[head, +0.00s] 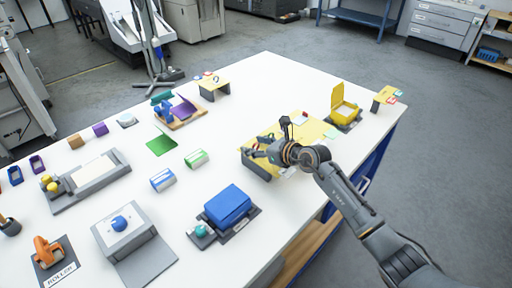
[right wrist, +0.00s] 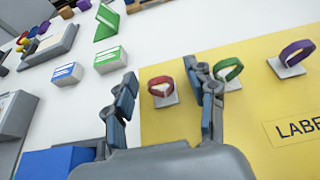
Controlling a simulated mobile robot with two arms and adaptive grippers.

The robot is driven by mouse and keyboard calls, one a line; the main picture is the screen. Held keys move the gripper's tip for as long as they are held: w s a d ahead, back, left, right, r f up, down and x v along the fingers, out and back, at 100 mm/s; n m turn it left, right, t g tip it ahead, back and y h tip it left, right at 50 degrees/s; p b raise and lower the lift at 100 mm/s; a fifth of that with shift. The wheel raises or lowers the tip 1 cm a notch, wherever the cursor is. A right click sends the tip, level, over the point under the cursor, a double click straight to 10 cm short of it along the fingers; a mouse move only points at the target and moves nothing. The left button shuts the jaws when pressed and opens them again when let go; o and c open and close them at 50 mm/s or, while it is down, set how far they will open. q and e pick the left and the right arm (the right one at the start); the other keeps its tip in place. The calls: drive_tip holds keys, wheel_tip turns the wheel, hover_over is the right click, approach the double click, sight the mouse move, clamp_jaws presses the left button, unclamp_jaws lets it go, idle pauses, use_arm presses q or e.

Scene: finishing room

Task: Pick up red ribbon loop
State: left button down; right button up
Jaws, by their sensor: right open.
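The red ribbon loop (right wrist: 157,82) stands on a small white card on the yellow board (right wrist: 262,95) in the right wrist view. My right gripper (right wrist: 160,74) is open, with one finger to each side of the red loop in the picture. I cannot tell whether the fingers are level with the loop or above it. In the head view my right gripper (head: 267,139) is over the yellow board (head: 312,128) and hides much of what stands there. My left gripper is out of view.
A green loop (right wrist: 231,69) stands close by my right finger, and a purple loop (right wrist: 294,52) is farther right. A blue box (head: 228,204) stands nearer on the white table (head: 225,135). A yellow open box (head: 343,108) is at the right edge.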

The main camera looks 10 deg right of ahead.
drive_tip(key=c, duration=0.8)
